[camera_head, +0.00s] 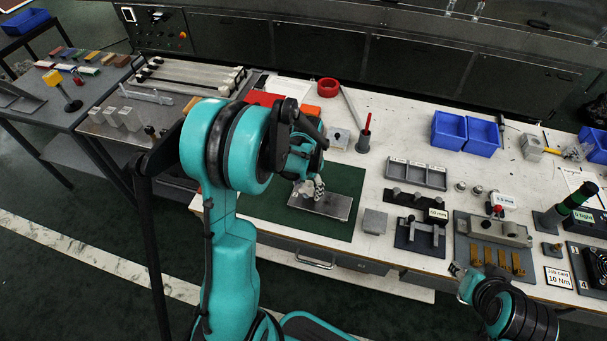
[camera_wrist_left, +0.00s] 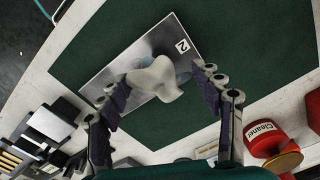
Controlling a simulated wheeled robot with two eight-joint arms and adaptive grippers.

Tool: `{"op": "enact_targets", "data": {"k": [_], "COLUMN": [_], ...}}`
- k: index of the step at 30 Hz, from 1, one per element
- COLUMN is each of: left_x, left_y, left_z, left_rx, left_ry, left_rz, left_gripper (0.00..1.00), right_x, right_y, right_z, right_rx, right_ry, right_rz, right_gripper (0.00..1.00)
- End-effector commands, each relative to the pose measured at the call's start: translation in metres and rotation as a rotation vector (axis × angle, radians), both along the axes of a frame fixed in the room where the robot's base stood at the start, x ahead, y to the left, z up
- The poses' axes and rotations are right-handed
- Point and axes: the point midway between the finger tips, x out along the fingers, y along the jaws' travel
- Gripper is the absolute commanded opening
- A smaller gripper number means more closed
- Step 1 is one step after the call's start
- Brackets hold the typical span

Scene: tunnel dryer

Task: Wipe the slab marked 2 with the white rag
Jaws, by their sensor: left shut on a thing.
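The grey metal slab marked 2 (camera_head: 338,207) lies on a dark green mat (camera_head: 347,179). The slab also shows in the left wrist view (camera_wrist_left: 101,78), with its "2" label uncovered and some darker, bluish patches on its face. My left gripper (camera_head: 312,190) is low over the slab. In the left wrist view, my left gripper (camera_wrist_left: 163,80) is shut on the bunched white rag (camera_wrist_left: 153,77), which hides part of the slab. I cannot tell whether the rag touches it. My right gripper (camera_head: 462,273) is near the bench's front edge; its jaws are unclear.
A red Cleaner container (camera_wrist_left: 268,138) stands beside the mat in the left wrist view. A grey block (camera_head: 374,221) and a grey compartment tray (camera_head: 415,174) are right of the mat. Blue bins (camera_head: 449,130) stand farther back. The mat is clear around the slab.

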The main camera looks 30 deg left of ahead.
Motion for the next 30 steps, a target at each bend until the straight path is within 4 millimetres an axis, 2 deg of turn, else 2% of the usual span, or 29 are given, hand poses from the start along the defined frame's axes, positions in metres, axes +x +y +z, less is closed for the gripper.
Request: {"op": "enact_targets", "data": {"k": [3,14,30], "left_x": [0.002,0.008,0.008], "left_y": [-0.002,-0.007,-0.007], "left_z": [0.014,0.044,0.045], "left_rx": [0.0,0.0,0.0], "left_ry": [0.0,0.0,0.0], "left_rz": [0.001,0.0,0.001], "left_gripper": [0.34,0.34,0.34], "right_x": [0.0,0.0,0.0], "right_y": [0.0,0.0,0.0], "right_z": [0.011,0.031,0.032], "right_rx": [0.0,0.0,0.0], "right_ry": [0.0,0.0,0.0], "right_rz": [0.0,0.0,0.0], "right_gripper": [0.4,0.4,0.4]}}
